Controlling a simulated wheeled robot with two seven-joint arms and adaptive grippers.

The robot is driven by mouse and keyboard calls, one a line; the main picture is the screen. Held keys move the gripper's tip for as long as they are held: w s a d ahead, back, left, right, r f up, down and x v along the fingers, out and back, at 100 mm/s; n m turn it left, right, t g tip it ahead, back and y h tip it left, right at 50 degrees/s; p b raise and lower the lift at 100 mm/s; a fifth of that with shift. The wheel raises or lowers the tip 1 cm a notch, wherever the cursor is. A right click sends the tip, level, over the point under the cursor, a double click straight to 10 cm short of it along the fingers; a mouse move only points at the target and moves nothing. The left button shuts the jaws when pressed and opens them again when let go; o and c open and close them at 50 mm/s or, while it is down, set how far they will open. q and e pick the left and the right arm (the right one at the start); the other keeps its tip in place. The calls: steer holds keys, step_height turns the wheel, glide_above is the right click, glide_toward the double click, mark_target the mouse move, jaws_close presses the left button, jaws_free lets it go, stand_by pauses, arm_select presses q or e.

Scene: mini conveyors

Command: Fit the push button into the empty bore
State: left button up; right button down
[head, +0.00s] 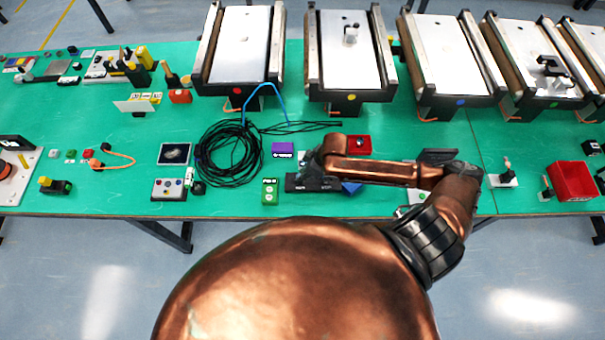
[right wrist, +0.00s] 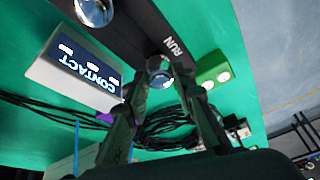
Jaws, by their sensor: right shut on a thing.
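A black button panel (right wrist: 130,40) with a white RUN label lies across the top of the right wrist view. It also shows in the head view (head: 300,184), partly covered by my right gripper (head: 316,164). In the wrist view my right gripper (right wrist: 160,88) is shut on a push button with a shiny round silver part (right wrist: 158,66). The button is over or at the panel beside the RUN label; I cannot tell whether it touches. Another shiny round button (right wrist: 95,9) sits farther along the panel. The empty bore is not visible. My left gripper is not in view.
A white CONTACT box (right wrist: 72,70) and a green box (right wrist: 213,70) flank the panel. A purple box (head: 283,148), a red box (head: 358,145) and coiled black cable (head: 229,153) lie close by. Several mini conveyors (head: 347,50) stand behind.

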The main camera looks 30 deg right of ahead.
steer(key=shift+f, duration=0.4)
steer(key=c, duration=1.5)
jaws_free()
steer(key=shift+c, duration=0.2)
steer(key=o, duration=0.5)
steer(key=shift+o, duration=0.2)
step_height(320, 180, up, 7)
steer(key=p, duration=0.8)
